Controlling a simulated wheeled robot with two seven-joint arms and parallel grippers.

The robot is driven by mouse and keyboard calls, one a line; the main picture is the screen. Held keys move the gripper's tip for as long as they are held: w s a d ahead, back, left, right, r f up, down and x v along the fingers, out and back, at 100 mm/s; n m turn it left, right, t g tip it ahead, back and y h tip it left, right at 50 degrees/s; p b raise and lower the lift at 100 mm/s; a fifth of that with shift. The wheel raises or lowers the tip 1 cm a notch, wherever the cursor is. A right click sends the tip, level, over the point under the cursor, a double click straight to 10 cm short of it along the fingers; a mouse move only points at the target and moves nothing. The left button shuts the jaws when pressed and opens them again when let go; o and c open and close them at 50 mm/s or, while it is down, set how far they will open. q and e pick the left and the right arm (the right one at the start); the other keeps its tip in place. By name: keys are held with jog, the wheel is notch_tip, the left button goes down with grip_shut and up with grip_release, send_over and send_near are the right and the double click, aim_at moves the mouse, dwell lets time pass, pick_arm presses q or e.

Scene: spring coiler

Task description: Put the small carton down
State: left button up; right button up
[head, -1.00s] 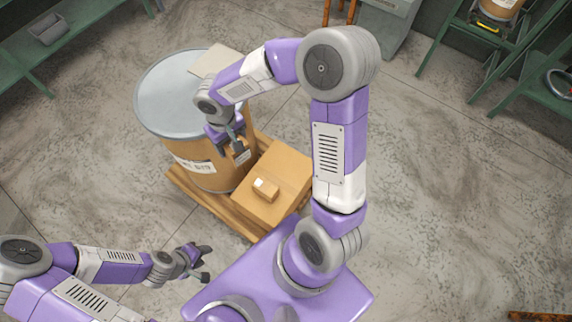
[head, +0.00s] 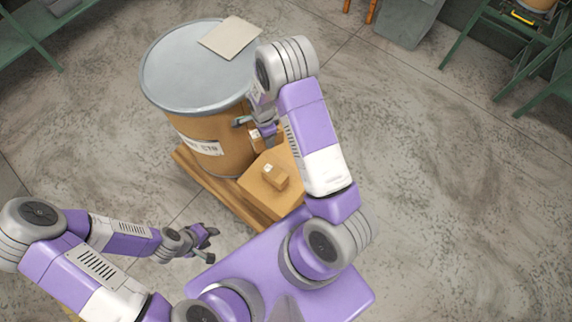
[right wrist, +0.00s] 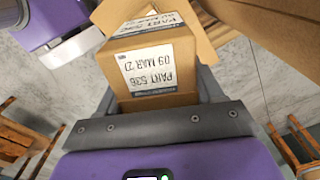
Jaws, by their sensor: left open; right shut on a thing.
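The small carton, brown with a white printed label, is held between the fingers of my right gripper in the right wrist view (right wrist: 150,70). In the head view my right gripper (head: 256,131) is beside the drum, above the back of the larger carton, and partly hidden by its own arm. The held carton (head: 256,140) shows only in part there. My left gripper (head: 206,239) is open and empty at the lower left, away from the cartons.
A big brown drum (head: 222,146) with a grey lid (head: 185,70) stands on a wooden pallet (head: 210,188) with the larger carton. A flat tan sheet (head: 231,37) lies on the lid. Green shelving (head: 480,35) is at the upper right. The floor at right is clear.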

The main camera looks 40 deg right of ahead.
jog(key=d+f+m+b, duration=0.2)
jog(key=d+f+m, duration=0.2)
jog(key=f, duration=0.4)
jog(key=d+f+m+b, duration=0.3)
jog(key=d+f+m, duration=0.1)
jog(key=f, duration=0.4)
jog(key=d+f+m+b, duration=0.2)
jog(key=d+f+m, duration=0.2)
jog(key=f, duration=0.4)
jog(key=shift+s+f+m+b, duration=0.1)
jog(key=shift+s+m+b, duration=0.2)
jog(key=shift+s+m, duration=0.1)
jog(key=shift+f+b, duration=0.75)
jog(key=shift+f, duration=1.35)
jog(key=shift+f, duration=0.1)
jog(key=shift+f, duration=0.1)
jog(key=o, duration=1.7)
jog(key=shift+c, duration=0.2)
